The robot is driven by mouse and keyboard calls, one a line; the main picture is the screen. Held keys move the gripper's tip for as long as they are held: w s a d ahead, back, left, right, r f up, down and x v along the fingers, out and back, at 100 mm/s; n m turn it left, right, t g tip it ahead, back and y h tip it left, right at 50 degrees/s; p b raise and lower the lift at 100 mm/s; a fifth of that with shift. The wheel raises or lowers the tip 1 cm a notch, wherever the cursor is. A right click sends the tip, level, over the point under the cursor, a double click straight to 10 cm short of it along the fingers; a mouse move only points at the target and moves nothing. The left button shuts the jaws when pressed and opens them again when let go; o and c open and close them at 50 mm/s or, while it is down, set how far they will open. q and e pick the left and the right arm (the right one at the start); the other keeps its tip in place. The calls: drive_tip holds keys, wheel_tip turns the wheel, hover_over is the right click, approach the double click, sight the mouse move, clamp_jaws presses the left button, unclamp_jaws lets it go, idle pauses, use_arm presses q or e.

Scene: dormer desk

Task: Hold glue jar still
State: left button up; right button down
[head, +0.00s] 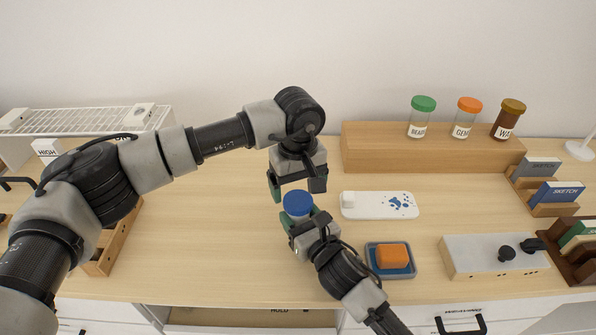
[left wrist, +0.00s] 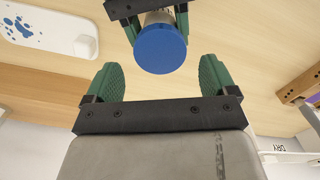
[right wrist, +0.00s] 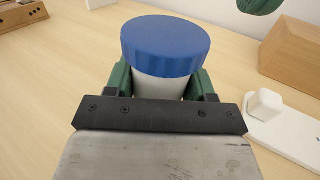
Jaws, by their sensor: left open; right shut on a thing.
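The glue jar has a blue lid (head: 297,203) and a pale body, and stands upright near the middle of the desk. In the right wrist view its blue lid (right wrist: 165,45) and white body (right wrist: 160,87) show between green fingers. My right gripper (head: 304,222) is shut on the jar's body below the lid. My left gripper (head: 297,187) is open and empty, pointing down just above and behind the lid. In the left wrist view the lid (left wrist: 160,49) lies beyond the open fingertips (left wrist: 158,75), apart from them.
A white tray with blue spots (head: 380,205) lies right of the jar. An orange block (head: 392,255) sits in a grey dish (head: 371,262). A wooden shelf (head: 375,155) holds jars with green, orange and brown lids. A box with black knobs (head: 470,262) stands right.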

sight(298, 200)
use_arm(q)
drive_tip(key=shift+f, duration=1.75)
